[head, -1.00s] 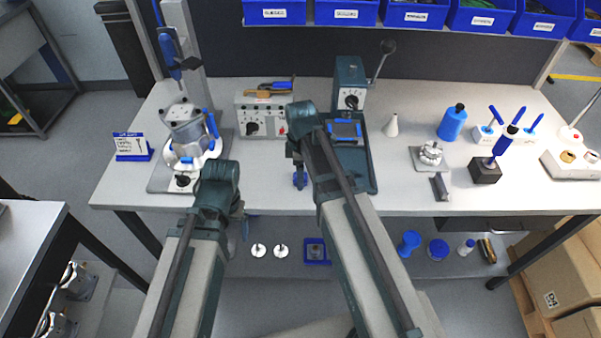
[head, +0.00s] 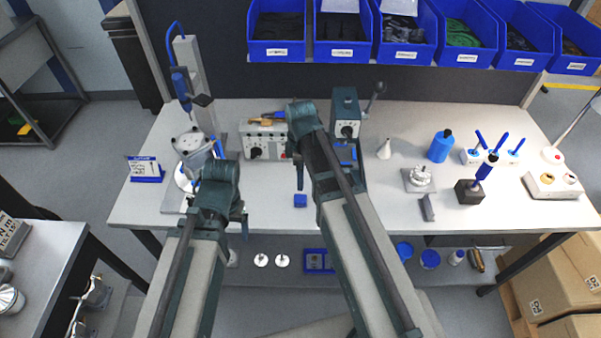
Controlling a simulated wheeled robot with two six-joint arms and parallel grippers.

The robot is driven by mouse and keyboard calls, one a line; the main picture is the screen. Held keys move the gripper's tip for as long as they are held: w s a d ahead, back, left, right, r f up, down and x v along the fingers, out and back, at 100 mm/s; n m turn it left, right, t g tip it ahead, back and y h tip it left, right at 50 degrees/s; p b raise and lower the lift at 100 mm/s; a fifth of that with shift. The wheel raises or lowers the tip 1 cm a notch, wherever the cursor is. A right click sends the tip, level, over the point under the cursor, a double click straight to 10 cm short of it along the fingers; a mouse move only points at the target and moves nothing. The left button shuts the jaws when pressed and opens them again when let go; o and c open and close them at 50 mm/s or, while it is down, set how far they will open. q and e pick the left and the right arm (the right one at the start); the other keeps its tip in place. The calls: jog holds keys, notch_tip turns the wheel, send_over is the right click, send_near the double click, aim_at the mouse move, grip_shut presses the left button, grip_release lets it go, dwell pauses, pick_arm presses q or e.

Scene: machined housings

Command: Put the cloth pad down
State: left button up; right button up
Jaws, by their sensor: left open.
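The cloth pad appears to be the small blue square (head: 300,201) on the bench top near its front edge. My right gripper (head: 300,180) points down just above it in the picture, with a small gap between; it looks narrow, and its jaw opening cannot be made out. My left gripper (head: 244,224) is open at the bench's front edge, left of the pad, partly hidden behind my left arm. I see nothing in it.
A machined housing (head: 190,142) stands on a fixture at the left. A grey control box (head: 264,142) and a green press (head: 346,112) stand behind the pad. A blue bottle (head: 440,146) and a metal part (head: 420,177) are at right. The front strip beside the pad is clear.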

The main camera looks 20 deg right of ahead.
pick_arm(q)
jog(key=shift+r, duration=0.25)
pick_arm(e)
jog(key=s+a+m+h, duration=0.1)
jog(key=s+a+m, duration=0.9)
jog(key=s, duration=0.4)
jog(key=shift+s+a+r+m, duration=0.15)
jog(key=shift+a+r+m, duration=0.15)
jog(key=shift+m, duration=0.2)
